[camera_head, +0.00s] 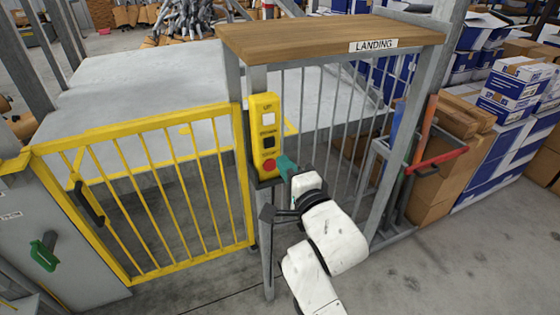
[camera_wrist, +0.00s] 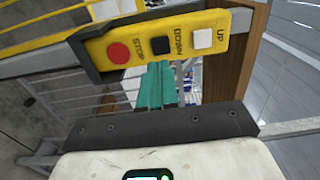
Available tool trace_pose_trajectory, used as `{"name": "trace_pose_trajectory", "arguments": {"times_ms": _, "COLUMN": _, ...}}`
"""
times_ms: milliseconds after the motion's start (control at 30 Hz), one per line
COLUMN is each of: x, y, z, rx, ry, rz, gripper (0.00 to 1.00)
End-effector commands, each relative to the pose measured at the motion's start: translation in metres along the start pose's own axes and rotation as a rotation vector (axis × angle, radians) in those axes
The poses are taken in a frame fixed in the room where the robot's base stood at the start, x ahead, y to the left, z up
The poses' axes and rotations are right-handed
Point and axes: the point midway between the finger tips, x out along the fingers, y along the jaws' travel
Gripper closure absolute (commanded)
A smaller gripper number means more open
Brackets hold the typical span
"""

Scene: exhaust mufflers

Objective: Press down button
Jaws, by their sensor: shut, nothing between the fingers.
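A yellow control box (camera_head: 257,135) hangs on the grey post of the landing. It has a white button (camera_head: 268,119) at the top, a black button (camera_head: 269,142) in the middle and a red button (camera_head: 269,166) at the bottom. In the wrist view the black button (camera_wrist: 161,47) is marked DOWN, the white button (camera_wrist: 202,38) UP and the red button (camera_wrist: 119,53) STOP. My gripper (camera_head: 284,160) is shut and empty, just right of the box's lower part. Its teal fingertips (camera_wrist: 159,66) appear just below the DOWN button in the wrist view. I cannot tell whether they touch the box.
A yellow barred gate (camera_head: 150,130) stands left of the post. A wooden top (camera_head: 310,35) with a LANDING sign (camera_head: 373,45) is above, with grey bars below it. Cardboard boxes (camera_head: 430,190) and a red-handled trolley (camera_head: 437,158) stand right. Floor shows at front right.

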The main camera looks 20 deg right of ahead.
Motion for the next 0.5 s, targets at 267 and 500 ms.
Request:
{"name": "trace_pose_trajectory", "arguments": {"times_ms": 267, "x": -0.045, "y": 0.002, "z": 0.001, "rx": 0.0, "ry": -0.001, "rz": 0.001, "gripper": 1.0}}
{"name": "trace_pose_trajectory", "arguments": {"times_ms": 500, "x": -0.067, "y": 0.001, "z": 0.0, "rx": 0.0, "ry": 0.0, "rz": 0.001, "gripper": 1.0}}
